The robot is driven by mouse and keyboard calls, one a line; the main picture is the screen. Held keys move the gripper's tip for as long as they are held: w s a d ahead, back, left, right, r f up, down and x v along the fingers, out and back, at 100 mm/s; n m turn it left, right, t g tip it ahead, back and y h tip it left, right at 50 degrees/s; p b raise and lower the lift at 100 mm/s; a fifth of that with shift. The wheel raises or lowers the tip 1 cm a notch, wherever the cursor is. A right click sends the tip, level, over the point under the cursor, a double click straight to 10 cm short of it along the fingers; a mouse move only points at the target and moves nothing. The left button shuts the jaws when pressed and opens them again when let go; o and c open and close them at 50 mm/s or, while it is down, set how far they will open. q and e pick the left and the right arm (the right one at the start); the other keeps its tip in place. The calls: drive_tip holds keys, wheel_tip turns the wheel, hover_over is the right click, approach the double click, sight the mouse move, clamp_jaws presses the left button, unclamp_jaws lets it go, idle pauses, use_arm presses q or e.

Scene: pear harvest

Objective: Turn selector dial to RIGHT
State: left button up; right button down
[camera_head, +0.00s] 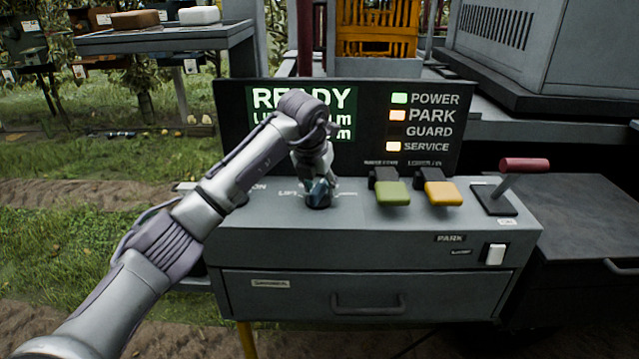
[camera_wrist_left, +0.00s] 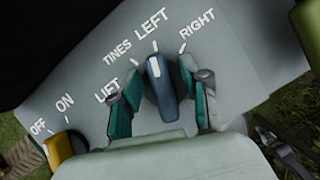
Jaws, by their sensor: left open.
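The selector dial (camera_wrist_left: 160,82) is a blue knob with a white pointer mark on the grey console. In the left wrist view its pointer is at or close to the LEFT label (camera_wrist_left: 150,25); the RIGHT label (camera_wrist_left: 197,24) is farther right, LIFT and TINES farther left. My left gripper (camera_wrist_left: 164,100) is open, with one teal-padded finger on each side of the dial and small gaps showing. In the head view my left gripper (camera_head: 318,190) points down over the dial, which is mostly hidden by it. My right gripper is not in view.
A yellow OFF/ON knob (camera_wrist_left: 66,147) is left of the dial. On the console, a green switch (camera_head: 391,193), a yellow switch (camera_head: 442,193) and a red-handled lever (camera_head: 520,166) stand to the right. The READY display panel (camera_head: 370,125) rises behind. A drawer (camera_head: 360,295) is below.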

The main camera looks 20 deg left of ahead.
use_arm(q)
drive_tip(key=shift+c, duration=0.3)
clamp_jaws()
drive_tip(key=m+h, duration=0.1)
drive_tip(key=m, duration=0.2)
drive_tip(key=shift+d+r+m+p, duration=0.1)
drive_tip(key=shift+r+m+p, duration=0.05)
drive_tip(key=shift+m+p, duration=0.25)
drive_tip(key=shift+d+m+g+h+p, duration=0.1)
drive_tip(key=shift+m+g+h+p, duration=0.25)
drive_tip(key=shift+m, duration=0.65)
drive_tip(key=shift+d+m+g+h+p, duration=0.15)
drive_tip(key=shift+m+h, duration=0.4)
drive_tip(key=shift+m, duration=0.45)
drive_tip(key=shift+s+a, duration=0.1)
drive_tip(key=shift+o, duration=0.3)
unclamp_jaws()
